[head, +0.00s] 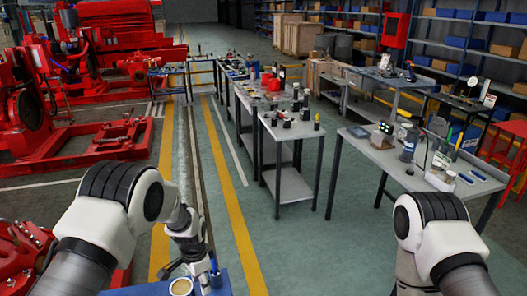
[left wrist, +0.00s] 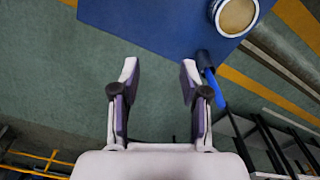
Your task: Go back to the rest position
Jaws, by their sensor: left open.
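My left gripper (head: 190,268) is low in the head view, beside a blue surface (head: 152,290). In the left wrist view my left gripper (left wrist: 158,70) has its two fingers apart with nothing between them. The same blue surface (left wrist: 150,22) lies beyond the fingertips there. A round container with tan contents (left wrist: 236,16) stands on it, and also shows in the head view (head: 181,287). A blue-handled tool (left wrist: 213,84) shows close to the right finger; I cannot tell whether they touch. My right arm shows at the right, but its gripper is out of view.
A grey workbench (head: 352,152) with bottles and tools stands ahead to the right. A narrower table (head: 286,184) stands in the middle. Red pumpset machinery (head: 85,140) fills the left. Shelves (head: 455,68) line the back right. The green floor around the yellow line (head: 228,180) is clear.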

